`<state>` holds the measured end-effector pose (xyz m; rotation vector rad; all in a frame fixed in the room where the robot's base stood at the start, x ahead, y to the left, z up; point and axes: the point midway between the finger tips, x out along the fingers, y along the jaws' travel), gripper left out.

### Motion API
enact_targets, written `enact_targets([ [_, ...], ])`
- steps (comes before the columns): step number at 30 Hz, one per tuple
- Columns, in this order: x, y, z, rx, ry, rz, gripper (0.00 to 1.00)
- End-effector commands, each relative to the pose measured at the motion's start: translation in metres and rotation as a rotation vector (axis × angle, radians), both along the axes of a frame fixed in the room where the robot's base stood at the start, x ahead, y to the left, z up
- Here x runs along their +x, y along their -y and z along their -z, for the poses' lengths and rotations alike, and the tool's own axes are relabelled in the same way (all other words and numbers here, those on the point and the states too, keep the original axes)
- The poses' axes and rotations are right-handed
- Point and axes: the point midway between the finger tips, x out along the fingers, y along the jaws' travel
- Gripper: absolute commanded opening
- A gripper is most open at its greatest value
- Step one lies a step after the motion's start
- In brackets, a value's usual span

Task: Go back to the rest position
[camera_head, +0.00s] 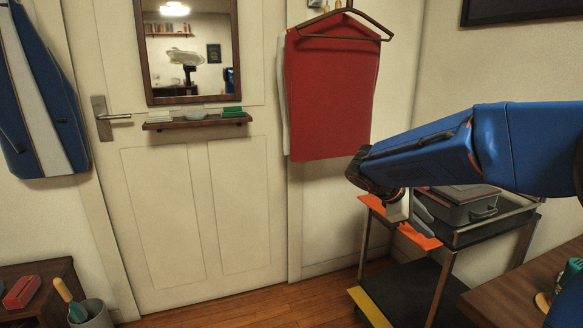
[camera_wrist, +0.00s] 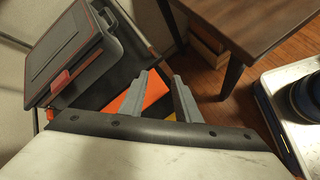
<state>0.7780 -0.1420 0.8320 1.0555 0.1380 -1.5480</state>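My gripper (camera_wrist: 159,76) shows in the wrist view as two grey fingers with a clear gap between them. It is open and nothing is held in it. An orange strip (camera_wrist: 155,92) shows beyond and below the fingers. In the head view my blue arm reaches in from the right.
A grey case (camera_head: 462,205) lies on the cart's top; it also shows in the wrist view (camera_wrist: 70,50). A brown table (camera_head: 520,290) stands at the lower right. A red cloth (camera_head: 330,95) hangs behind the arm. A door (camera_head: 180,210) with a shelf (camera_head: 195,121) is left; floor before it is clear.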

Motion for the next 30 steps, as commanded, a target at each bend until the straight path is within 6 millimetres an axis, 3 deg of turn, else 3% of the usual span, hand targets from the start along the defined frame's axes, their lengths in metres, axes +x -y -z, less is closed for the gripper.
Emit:
enact_targets([
  [3, -0.039, 0.004, 0.001, 0.103, 0.069, 0.072, 0.30],
  [15, -0.152, -0.008, 0.022, 0.443, 0.297, 0.327, 0.30],
  [30, -0.260, -0.052, 0.056, 0.858, 0.579, 0.676, 0.30],
])
